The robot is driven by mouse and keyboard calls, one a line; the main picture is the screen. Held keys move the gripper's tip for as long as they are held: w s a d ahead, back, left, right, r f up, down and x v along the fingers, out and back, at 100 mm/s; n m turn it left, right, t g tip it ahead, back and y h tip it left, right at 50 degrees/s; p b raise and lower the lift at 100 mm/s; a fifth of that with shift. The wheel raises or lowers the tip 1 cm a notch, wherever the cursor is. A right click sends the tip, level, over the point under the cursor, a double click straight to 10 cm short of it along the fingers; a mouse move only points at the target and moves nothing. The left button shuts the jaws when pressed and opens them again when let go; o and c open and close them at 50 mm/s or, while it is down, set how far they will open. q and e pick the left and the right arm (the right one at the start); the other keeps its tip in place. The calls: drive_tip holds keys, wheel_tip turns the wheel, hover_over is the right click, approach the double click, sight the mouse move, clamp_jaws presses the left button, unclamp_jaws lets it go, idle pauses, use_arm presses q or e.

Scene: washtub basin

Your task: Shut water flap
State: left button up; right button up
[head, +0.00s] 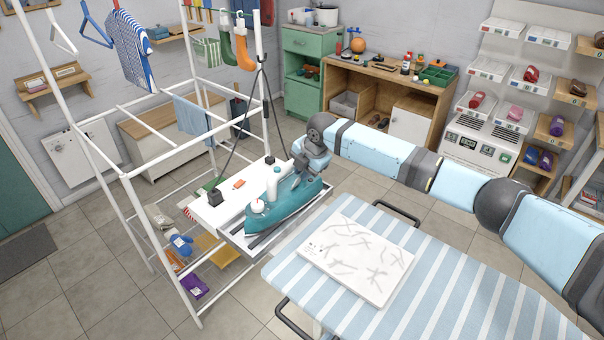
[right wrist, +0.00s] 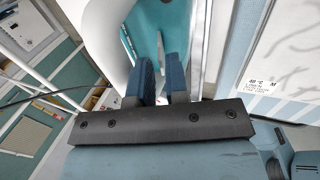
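A teal and white steam iron (head: 285,212) rests on the white end platform of the ironing board. A small round white part (head: 257,206) shows near its front; I cannot tell whether this is the water flap or how it stands. My right gripper (head: 301,184) is over the iron's handle end. In the right wrist view its two blue fingers (right wrist: 161,78) are a narrow gap apart, with teal iron body (right wrist: 163,22) beyond them and nothing clearly held. A curved white part (right wrist: 103,45) is close beside the left finger. My left gripper is not in view.
The striped ironing board (head: 450,285) carries a white patterned panel (head: 358,258). A white bottle (head: 272,184), a dark box (head: 214,196) and a small orange item (head: 239,184) stand by the iron. A white drying rack (head: 110,180) is close on the left.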

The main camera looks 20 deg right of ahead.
drive_tip(key=shift+x, duration=0.9)
drive_tip(key=shift+c, duration=0.2)
clamp_jaws()
